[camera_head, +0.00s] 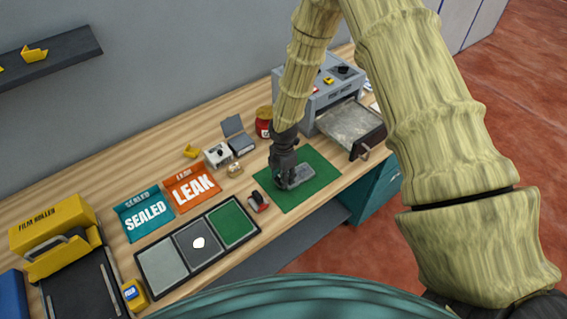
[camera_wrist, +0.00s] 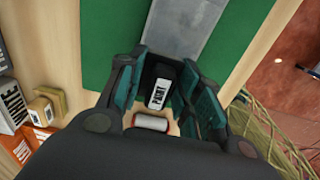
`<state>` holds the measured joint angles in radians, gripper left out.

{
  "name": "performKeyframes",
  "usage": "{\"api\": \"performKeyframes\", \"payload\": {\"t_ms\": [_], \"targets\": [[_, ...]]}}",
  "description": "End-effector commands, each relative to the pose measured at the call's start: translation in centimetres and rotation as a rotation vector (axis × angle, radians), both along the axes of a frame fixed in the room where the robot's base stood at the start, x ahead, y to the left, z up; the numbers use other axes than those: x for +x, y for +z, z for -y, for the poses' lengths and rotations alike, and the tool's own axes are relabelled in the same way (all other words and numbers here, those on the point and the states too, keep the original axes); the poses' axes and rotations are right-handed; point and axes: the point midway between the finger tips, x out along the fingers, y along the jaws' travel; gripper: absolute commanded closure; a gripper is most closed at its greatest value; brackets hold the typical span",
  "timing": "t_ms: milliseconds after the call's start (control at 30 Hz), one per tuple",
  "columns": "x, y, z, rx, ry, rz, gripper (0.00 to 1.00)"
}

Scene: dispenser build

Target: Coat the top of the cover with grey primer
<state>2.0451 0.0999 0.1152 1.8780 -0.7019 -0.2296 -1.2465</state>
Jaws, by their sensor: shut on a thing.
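My gripper (camera_head: 284,168) is over the green mat (camera_head: 322,163), close above the cover. In the wrist view my gripper (camera_wrist: 165,85) is shut on a dark tool (camera_wrist: 161,88) with a white label that seems to read PAINT. A pale grey roller-like cylinder (camera_wrist: 151,123) shows between the fingers, nearer the wrist. The cover, a flat grey plate (camera_head: 298,176), lies on the mat and is partly hidden by my gripper; its grey surface also shows in the wrist view (camera_wrist: 182,25). I cannot tell whether the tool touches it, nor whether its grey is primer.
A black tray (camera_head: 141,268) with light grey, dark grey and green sections lies left of the mat; a white blob sits in the middle section. A small red-and-black item (camera_head: 258,201) stands between. A grey machine (camera_head: 318,95) and red jar (camera_head: 264,125) are behind.

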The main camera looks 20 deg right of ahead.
Motion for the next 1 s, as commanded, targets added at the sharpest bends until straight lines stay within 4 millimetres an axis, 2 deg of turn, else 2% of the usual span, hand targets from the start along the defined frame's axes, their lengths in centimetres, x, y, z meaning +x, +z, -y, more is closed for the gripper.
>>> {"api": "performKeyframes", "payload": {"t_ms": [33, 67, 600, 767, 1000], "targets": [[0.2, 1.9, 0.1, 0.001, -0.002, 0.005, 0.87], [0.2, 2.4, 0.0, 0.001, -0.001, 0.004, 0.87], [0.0, 7.0, 0.3, 0.000, -0.003, 0.001, 0.87], [0.0, 7.9, 0.4, 0.000, -0.004, 0.002, 0.87], [0.0, 7.8, 0.4, 0.000, -0.005, 0.002, 0.87]]}}
